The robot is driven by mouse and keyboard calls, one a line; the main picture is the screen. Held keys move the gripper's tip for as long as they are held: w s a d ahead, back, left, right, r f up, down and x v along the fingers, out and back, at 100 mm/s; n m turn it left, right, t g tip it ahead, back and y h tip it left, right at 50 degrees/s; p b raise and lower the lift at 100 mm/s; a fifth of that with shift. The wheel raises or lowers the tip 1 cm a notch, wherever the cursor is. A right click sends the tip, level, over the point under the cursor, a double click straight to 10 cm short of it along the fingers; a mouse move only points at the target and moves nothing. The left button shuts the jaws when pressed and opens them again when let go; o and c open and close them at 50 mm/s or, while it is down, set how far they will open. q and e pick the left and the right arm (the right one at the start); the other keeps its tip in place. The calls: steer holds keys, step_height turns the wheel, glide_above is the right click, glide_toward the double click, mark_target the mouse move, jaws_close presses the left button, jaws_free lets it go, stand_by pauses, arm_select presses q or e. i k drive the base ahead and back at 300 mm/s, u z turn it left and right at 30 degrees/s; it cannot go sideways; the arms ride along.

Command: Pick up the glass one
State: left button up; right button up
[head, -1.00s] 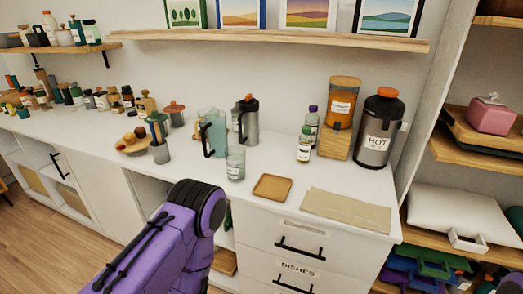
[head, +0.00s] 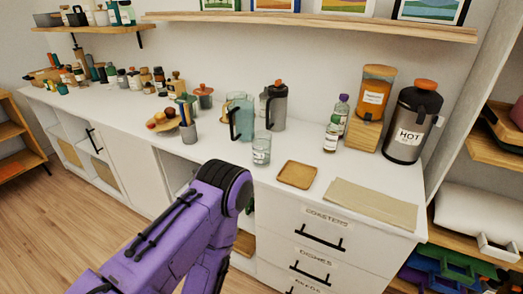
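A see-through bluish glass pitcher (head: 242,117) with a dark handle stands upright on the white counter in the head view. A purple arm of mine reaches up from the bottom, in front of the cabinet. Neither gripper shows, and nothing is seen being held.
A wooden coaster tray (head: 297,175) and beige mat (head: 369,204) lie on the counter (head: 328,179) to the right. Small bottles (head: 333,135), an orange-filled canister (head: 374,97) and the HOT dispenser (head: 411,128) stand behind. A fruit plate (head: 163,124) and utensil cup (head: 188,131) are left.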

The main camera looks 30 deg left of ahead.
mark_target(260, 139)
steer(key=z, duration=2.5)
steer(key=k, duration=1.45)
steer(key=u, duration=2.05)
